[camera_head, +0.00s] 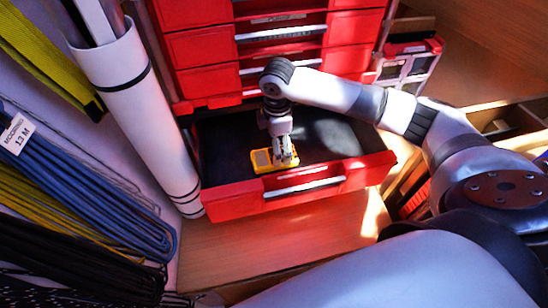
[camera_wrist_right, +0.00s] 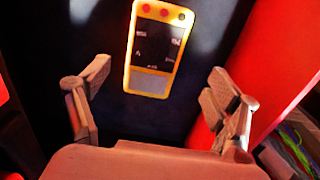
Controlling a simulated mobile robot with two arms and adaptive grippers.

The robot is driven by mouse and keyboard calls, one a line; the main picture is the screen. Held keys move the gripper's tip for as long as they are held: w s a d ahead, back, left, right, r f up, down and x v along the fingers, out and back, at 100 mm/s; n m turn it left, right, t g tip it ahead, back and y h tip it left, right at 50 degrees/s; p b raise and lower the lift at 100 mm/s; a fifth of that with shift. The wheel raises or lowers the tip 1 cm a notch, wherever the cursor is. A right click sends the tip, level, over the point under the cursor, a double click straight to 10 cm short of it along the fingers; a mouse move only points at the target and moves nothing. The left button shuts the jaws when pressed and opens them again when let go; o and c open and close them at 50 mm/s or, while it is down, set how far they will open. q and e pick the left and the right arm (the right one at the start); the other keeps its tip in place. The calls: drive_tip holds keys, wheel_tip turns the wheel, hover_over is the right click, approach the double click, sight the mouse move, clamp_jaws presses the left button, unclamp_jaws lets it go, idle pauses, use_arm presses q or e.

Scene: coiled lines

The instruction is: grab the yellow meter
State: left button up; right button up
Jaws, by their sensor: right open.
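The yellow meter (camera_head: 261,160) lies in the open red drawer (camera_head: 232,200), on its dark floor near the front wall. In the right wrist view the meter (camera_wrist_right: 149,82) shows its face, with a yellow rim, a dark middle and a grey end panel, slightly tilted. My right gripper (camera_head: 286,161) reaches down into the drawer over the meter and hides part of it in the head view. In the wrist view the gripper (camera_wrist_right: 160,80) is open and empty, its fingers spread wide, with the meter ahead between and beyond them. My left gripper is not in view.
The red drawer cabinet (camera_head: 203,47) rises behind the open drawer. A white rolled tube (camera_head: 140,105) stands close on the left, beside hanging coiled blue lines (camera_head: 75,180). Wooden compartments (camera_head: 500,122) are at the right. Bare wooden floor (camera_head: 270,238) lies in front.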

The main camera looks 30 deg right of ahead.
sight(262, 160)
drive_tip(key=f, duration=0.2)
drive_tip(key=w+f, duration=0.1)
drive_tip(key=f, duration=0.1)
drive_tip(key=shift+a+f, duration=0.15)
drive_tip(key=shift+f, duration=0.5)
drive_tip(key=shift+s, duration=0.1)
drive_tip(key=shift+c, duration=0.5)
drive_tip(key=c, duration=1.3)
drive_tip(key=shift+r, duration=0.15)
